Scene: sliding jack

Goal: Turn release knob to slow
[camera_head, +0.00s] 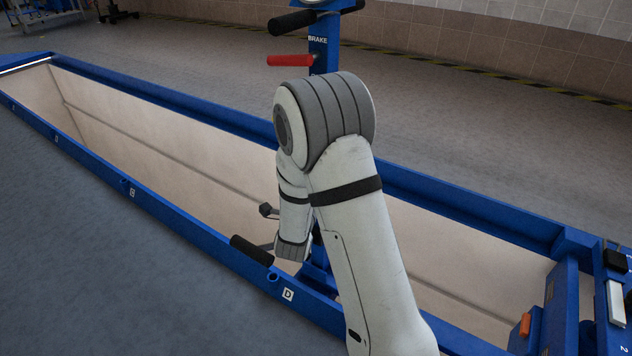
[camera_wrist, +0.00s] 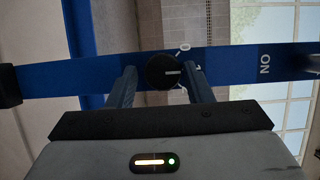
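In the wrist view, the round black release knob (camera_wrist: 163,71) sits on a blue bar (camera_wrist: 228,64). A white pointer line on its face points to the right. White marks stand beside it, partly hidden by a finger, so I cannot read which setting it points to. How deep the fingertips reach is unclear. In the head view my arm hides the knob and gripper. The jack's blue post (camera_head: 319,48) marked BRAKE rises behind my arm.
A red lever (camera_head: 290,61) and a black handle (camera_head: 292,22) stick out left from the post. A black-gripped lever (camera_head: 252,250) sits low near the blue rail (camera_head: 165,212) of the open pit (camera_head: 150,150). A blue frame (camera_head: 566,310) stands at the lower right.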

